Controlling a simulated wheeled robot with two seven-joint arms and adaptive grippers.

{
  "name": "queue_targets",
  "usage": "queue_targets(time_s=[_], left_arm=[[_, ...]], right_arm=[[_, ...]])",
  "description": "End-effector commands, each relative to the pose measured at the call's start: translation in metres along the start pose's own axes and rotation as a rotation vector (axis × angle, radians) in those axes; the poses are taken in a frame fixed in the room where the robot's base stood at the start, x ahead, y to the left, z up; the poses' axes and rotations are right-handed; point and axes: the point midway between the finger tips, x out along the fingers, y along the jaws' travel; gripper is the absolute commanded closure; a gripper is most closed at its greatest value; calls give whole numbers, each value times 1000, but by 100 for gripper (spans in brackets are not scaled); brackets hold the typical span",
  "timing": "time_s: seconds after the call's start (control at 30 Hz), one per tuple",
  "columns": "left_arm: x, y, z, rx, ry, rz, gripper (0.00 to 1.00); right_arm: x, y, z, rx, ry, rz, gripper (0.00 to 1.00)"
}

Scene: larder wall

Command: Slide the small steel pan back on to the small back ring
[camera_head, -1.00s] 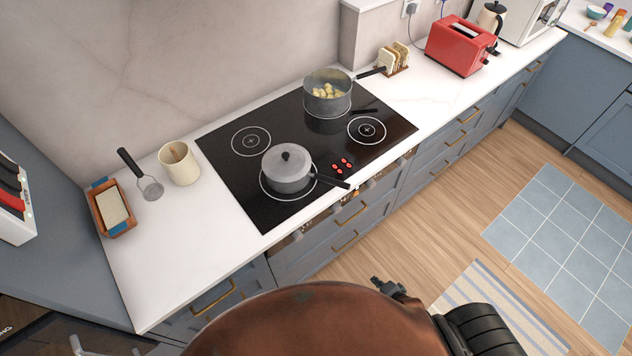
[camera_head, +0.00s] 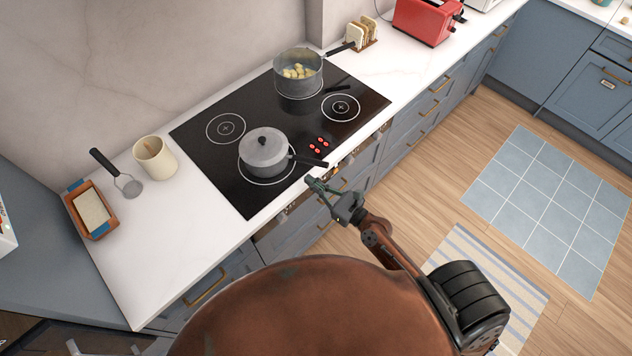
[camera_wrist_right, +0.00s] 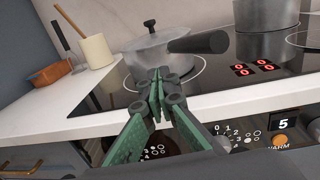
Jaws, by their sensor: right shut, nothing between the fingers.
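The small steel pan (camera_head: 263,152), with a lid and dark knob, sits on the front left ring of the black hob. Its dark handle (camera_head: 308,161) points right towards the counter's front edge. The small back ring (camera_head: 226,128) is bare, behind and left of the pan. My right gripper (camera_head: 314,183) is shut and empty, just in front of the hob edge and below the handle. In the right wrist view its green fingers (camera_wrist_right: 158,80) meet in front of the pan (camera_wrist_right: 160,50), with the handle (camera_wrist_right: 198,42) above right; I cannot see contact. My left gripper is not in view.
A pot of yellowish chunks (camera_head: 298,72) stands on the back right ring. The front right ring (camera_head: 340,107) is bare. Red lit controls (camera_head: 319,145) lie beside the pan. A cream crock (camera_head: 155,158) and a masher (camera_head: 118,174) are left of the hob.

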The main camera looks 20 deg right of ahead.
Motion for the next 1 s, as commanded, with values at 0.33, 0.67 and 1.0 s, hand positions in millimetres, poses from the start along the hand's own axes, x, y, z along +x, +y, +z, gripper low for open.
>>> queue_targets(time_s=[0.33,0.67,1.0], left_arm=[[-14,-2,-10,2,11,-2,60],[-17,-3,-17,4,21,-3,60],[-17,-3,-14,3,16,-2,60]], right_arm=[[70,0,1,-3,0,0,100],[98,0,0,-3,1,0,100],[98,0,-1,-3,1,0,100]])
